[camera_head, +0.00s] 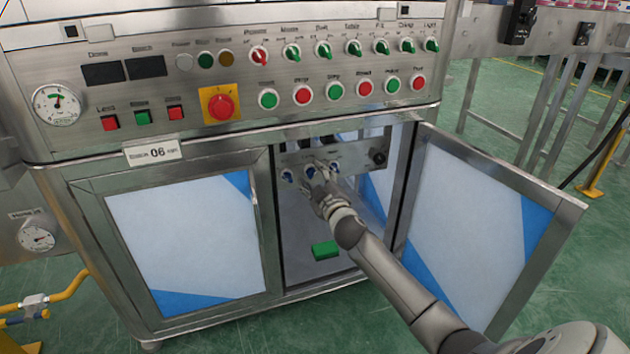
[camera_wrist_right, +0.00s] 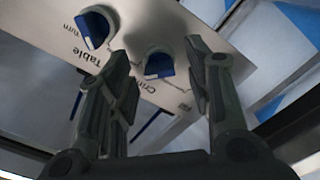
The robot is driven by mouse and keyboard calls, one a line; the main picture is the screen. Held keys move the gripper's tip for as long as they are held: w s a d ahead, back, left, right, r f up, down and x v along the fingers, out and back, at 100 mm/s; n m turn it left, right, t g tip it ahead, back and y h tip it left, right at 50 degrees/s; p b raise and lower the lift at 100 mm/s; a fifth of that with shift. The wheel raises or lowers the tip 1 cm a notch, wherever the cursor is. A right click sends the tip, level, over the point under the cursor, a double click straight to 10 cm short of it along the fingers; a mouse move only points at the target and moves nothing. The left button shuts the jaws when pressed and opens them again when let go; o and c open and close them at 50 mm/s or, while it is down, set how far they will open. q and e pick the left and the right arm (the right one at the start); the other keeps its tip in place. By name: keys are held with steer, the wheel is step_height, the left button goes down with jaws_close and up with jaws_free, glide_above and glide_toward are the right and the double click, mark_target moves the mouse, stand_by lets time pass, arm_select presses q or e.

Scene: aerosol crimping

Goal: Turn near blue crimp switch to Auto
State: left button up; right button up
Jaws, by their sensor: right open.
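The blue crimp switch (camera_wrist_right: 158,64) is on a grey panel inside the open cabinet, beside a partly covered label starting "Cri". In the right wrist view it lies between the two fingers of my right gripper (camera_wrist_right: 158,52), with gaps on both sides. The fingers are spread and hold nothing. In the head view my right gripper (camera_head: 317,177) reaches into the cabinet and covers part of the switch row. The exact angle of the crimp switch is hard to tell. My left gripper is not in view.
Another blue switch (camera_wrist_right: 97,28) labelled "Table" and "Turn" sits beside it. The open cabinet door (camera_head: 470,230) stands right of my arm. A green block (camera_head: 326,250) lies lower in the cabinet. The upper control panel (camera_head: 330,70) overhangs the opening.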

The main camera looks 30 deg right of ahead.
steer(key=shift+c, duration=0.3)
steer(key=c, duration=1)
steer(key=shift+o, duration=0.2)
